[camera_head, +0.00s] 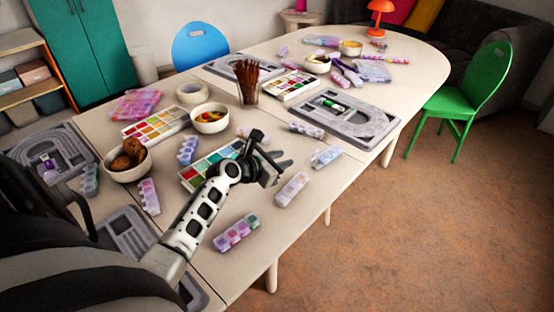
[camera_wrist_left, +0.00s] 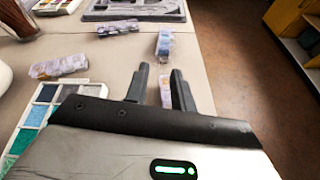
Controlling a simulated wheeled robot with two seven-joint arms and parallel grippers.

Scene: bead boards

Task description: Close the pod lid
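Several small clear bead pods in purple and pink tints lie on the table. One pod (camera_head: 291,189) is just right of and in front of my left gripper (camera_head: 277,166); another pod (camera_head: 236,233) with red and green beads lies nearer the front edge. A further pod (camera_head: 326,156) is beyond the gripper. Whether any lid is raised is too small to tell. In the left wrist view my left gripper (camera_wrist_left: 160,72) has its fingers apart, with part of a pod (camera_wrist_left: 166,90) visible between them, below. The gripper appears empty. My right gripper is not in view.
A paint palette (camera_head: 195,178) lies beside my left forearm. A bowl of food (camera_head: 127,163), a bowl of beads (camera_head: 209,118) and a brush cup (camera_head: 248,92) stand behind. A grey board (camera_head: 383,127) lies to the right.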

